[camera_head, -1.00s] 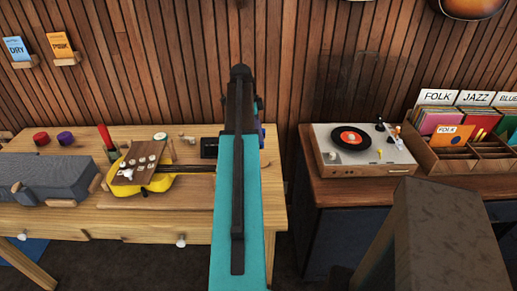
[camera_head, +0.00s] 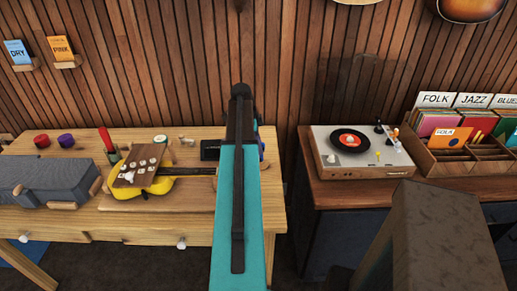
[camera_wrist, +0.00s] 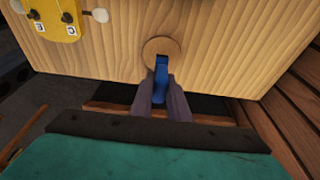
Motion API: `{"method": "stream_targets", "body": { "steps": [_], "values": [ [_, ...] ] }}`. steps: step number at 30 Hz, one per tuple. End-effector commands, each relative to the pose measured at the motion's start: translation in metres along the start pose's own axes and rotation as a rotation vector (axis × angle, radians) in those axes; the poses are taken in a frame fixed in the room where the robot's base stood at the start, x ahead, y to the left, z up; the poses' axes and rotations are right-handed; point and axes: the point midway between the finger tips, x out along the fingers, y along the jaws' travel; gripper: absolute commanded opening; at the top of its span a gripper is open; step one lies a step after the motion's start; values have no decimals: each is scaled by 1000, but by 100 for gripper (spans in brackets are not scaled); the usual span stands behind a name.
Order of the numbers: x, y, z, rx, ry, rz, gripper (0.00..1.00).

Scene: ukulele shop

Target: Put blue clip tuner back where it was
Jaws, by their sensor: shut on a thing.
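The blue clip tuner (camera_wrist: 161,70) shows in the wrist view, upper middle, between the fingers of my gripper (camera_wrist: 162,92). My gripper is shut on it. The tuner's far end overlaps a round, pale wooden disc (camera_wrist: 152,45) near the edge of the wooden table (camera_wrist: 225,50). I cannot tell whether the tuner touches the disc. In the head view my teal arm hides the tuner and most of the gripper.
A grey case (camera_head: 45,180) and jars (camera_head: 66,141) stand farther left. A turntable (camera_head: 365,170) and record bins (camera_head: 470,150) fill the right-hand cabinet.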

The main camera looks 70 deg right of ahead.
Motion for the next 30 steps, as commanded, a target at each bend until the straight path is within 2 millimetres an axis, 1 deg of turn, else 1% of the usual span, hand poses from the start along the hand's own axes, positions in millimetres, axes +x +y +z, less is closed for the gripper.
{"method": "stream_targets", "body": {
  "steps": [3,6,20,21,23,24,30],
  "values": [
    [10,0,3,-1,0,1,0],
    [16,0,4,-1,0,0,0],
    [20,0,6,-1,0,-1,0],
    [20,0,6,-1,0,-1,17],
    [20,0,6,-1,0,-1,27],
    [20,0,6,-1,0,-1,34],
    [20,0,7,-2,0,-1,34]
  ]
}}
